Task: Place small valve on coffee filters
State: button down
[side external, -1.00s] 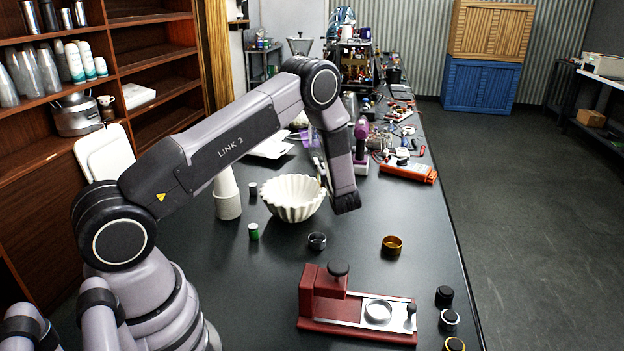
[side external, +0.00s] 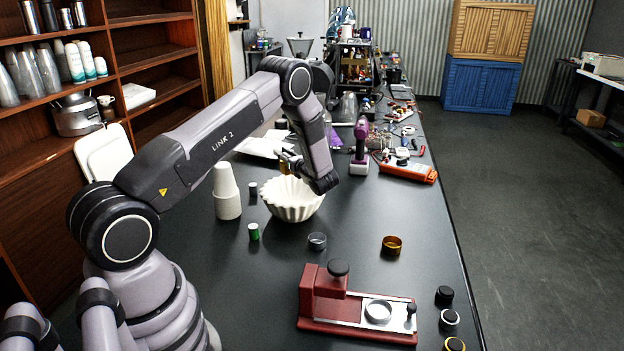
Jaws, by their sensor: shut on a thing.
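The coffee filters (side external: 292,203) are a white fluted stack, open side up, on the dark table at the middle of the view. My gripper (side external: 287,164) is above the rear rim of the filters, partly hidden by my wrist. It is shut on a small brass-coloured piece (side external: 285,169), which looks like the small valve. The piece is too small to make out in detail. It appears raised over the filters, but I cannot tell whether it touches them.
White paper cups (side external: 227,192) stand left of the filters, with a green-labelled small container (side external: 253,231) in front. A clear ring (side external: 317,241), a brass ring (side external: 391,245) and a red press (side external: 357,304) are nearer. A purple tool (side external: 360,147) stands behind right.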

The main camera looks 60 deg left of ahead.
jog(key=f, duration=0.1)
jog(key=w+a+f, duration=0.1)
jog(key=w+f, duration=0.1)
jog(key=shift+w+a+f, duration=0.1)
jog(key=shift+a, duration=0.25)
jog(key=shift+w+f, duration=0.1)
jog(key=shift+f, duration=1.55)
jog(key=shift+f, duration=0.1)
jog(key=c, duration=1)
grip_release()
jog(key=shift+c, duration=0.2)
